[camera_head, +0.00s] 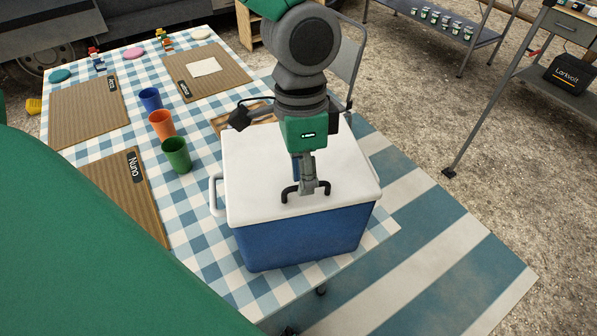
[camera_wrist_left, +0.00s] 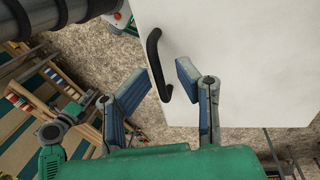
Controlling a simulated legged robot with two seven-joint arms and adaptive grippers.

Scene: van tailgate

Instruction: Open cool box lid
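The cool box has a blue body (camera_head: 300,236) and a white lid (camera_head: 262,190). It stands at the near end of the table with the lid lying flat and closed on it. A black handle (camera_head: 304,189) sits at the lid's near edge. My left gripper (camera_head: 309,180) points down at this handle. In the left wrist view its two blue-padded fingers (camera_wrist_left: 160,82) are apart, with the black handle (camera_wrist_left: 155,62) near the gap between their tips. I cannot tell if they touch it.
A checked cloth covers the table (camera_head: 200,222). Blue (camera_head: 150,99), orange (camera_head: 161,124) and green cups (camera_head: 176,154) stand left of the cool box, near a Nuno mat (camera_head: 123,190). A grey chair (camera_head: 347,62) stands behind. The striped rug (camera_head: 430,240) on the right is clear.

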